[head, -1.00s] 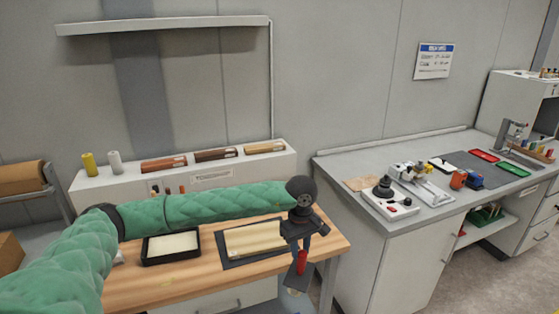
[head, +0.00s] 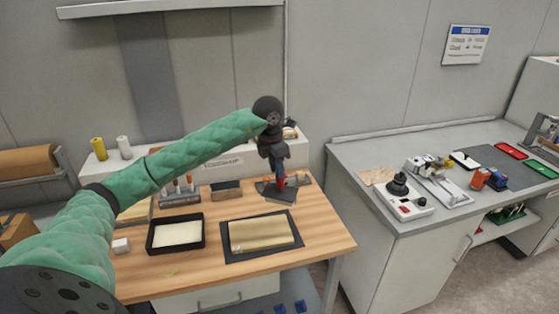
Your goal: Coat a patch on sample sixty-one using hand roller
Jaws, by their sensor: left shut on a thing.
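My left gripper (head: 279,172) is shut on a red-handled tool, seemingly the hand roller (head: 281,182). A dark plate-like part shows below the handle, at the back right of the wooden bench; I cannot tell whether it touches anything. A pale tan sample panel (head: 262,233) lies on a dark mat in front of and below the gripper; no number is readable on it. A black tray (head: 152,238) with a cream-coloured inside sits to its left. My right gripper is not in view.
The wooden bench (head: 325,240) is clear at its front right. A rack with upright tools (head: 180,190), a dark block (head: 226,189) and a small white cube (head: 121,246) stand on it. A grey counter (head: 440,215) with equipment is at the right, across a gap.

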